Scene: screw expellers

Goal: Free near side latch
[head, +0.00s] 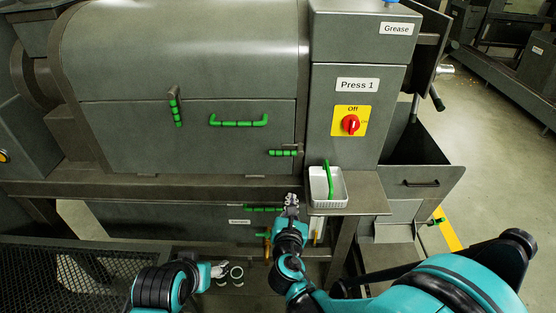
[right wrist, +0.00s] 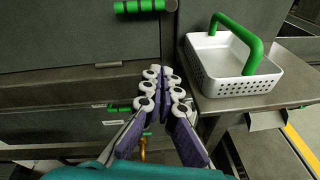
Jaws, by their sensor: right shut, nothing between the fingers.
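The grey press cover (head: 190,135) carries two green-handled latches. The latch at its lower right (head: 283,152) has its handle lying horizontal; it also shows at the top of the right wrist view (right wrist: 140,6). The other latch (head: 176,110), at the upper left, has its handle hanging roughly vertical. I cannot tell which is the near side latch. My right gripper (head: 291,202) is shut and empty, below the horizontal latch and apart from it; its fingers also show in the right wrist view (right wrist: 165,78). My left gripper (head: 220,269) is low; its finger opening is unclear.
A green bar handle (head: 238,122) is on the cover between the latches. A white basket with a green handle (head: 327,187) stands on a shelf just right of my right gripper. A red switch (head: 351,124) is above it. A mesh tray (head: 90,275) lies lower left.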

